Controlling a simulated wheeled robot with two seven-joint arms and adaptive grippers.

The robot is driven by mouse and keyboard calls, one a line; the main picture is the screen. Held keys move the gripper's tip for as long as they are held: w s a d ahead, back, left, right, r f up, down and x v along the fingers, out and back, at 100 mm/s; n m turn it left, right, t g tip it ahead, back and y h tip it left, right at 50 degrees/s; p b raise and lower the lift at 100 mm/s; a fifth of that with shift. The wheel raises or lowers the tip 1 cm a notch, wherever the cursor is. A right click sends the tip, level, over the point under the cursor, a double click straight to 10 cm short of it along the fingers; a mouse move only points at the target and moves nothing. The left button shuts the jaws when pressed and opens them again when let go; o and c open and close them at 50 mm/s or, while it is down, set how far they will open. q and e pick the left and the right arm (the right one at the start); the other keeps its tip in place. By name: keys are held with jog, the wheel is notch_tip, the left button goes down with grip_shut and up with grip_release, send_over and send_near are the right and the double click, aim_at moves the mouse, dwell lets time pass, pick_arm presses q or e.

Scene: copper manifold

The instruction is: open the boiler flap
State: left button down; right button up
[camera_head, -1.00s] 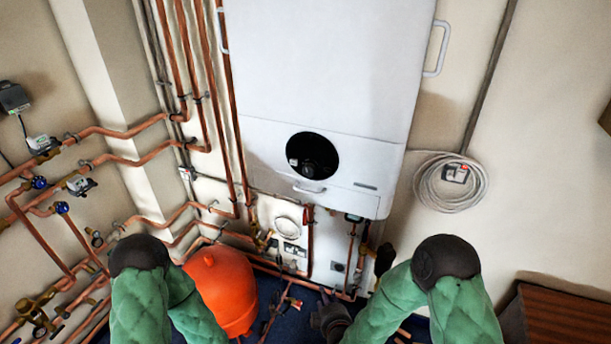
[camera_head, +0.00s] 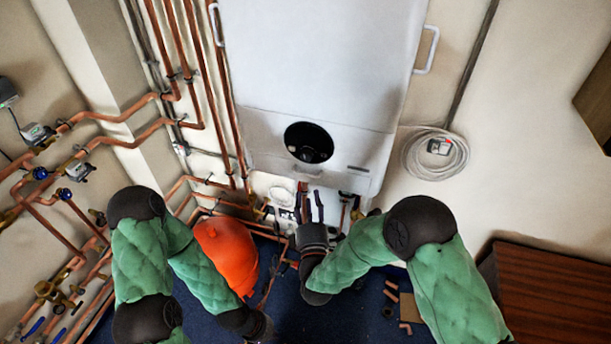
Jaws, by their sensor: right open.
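The white boiler (camera_head: 315,60) hangs on the wall, with a round dark opening (camera_head: 308,142) in its lower part. The boiler flap (camera_head: 345,177) is the narrow white panel along the bottom, and it looks closed. Its small white handle (camera_head: 308,173) is at the flap's left-middle. My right gripper (camera_head: 311,190) is open, its two dark fingers pointing up just below the handle. Whether they touch it I cannot tell. My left gripper (camera_head: 262,330) is low near the bottom edge, well away from the flap, and its fingers are not clear.
An orange vessel (camera_head: 226,255) stands on the blue floor between my arms. Copper pipes (camera_head: 195,90) run along the wall left of the boiler. A coiled grey cable (camera_head: 435,152) hangs at right. A brown wooden cabinet (camera_head: 545,295) stands lower right. Pipe scraps (camera_head: 391,291) lie on the floor.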

aim_at(305, 175)
jog(key=w, duration=0.2)
jog(key=w+r, duration=0.1)
jog(key=w, duration=0.2)
jog(key=w+p, duration=0.1)
jog(key=w, duration=0.2)
jog(key=shift+a+r, duration=0.15)
jog(key=shift+a, duration=0.2)
jog(key=shift+s, duration=0.1)
grip_shut()
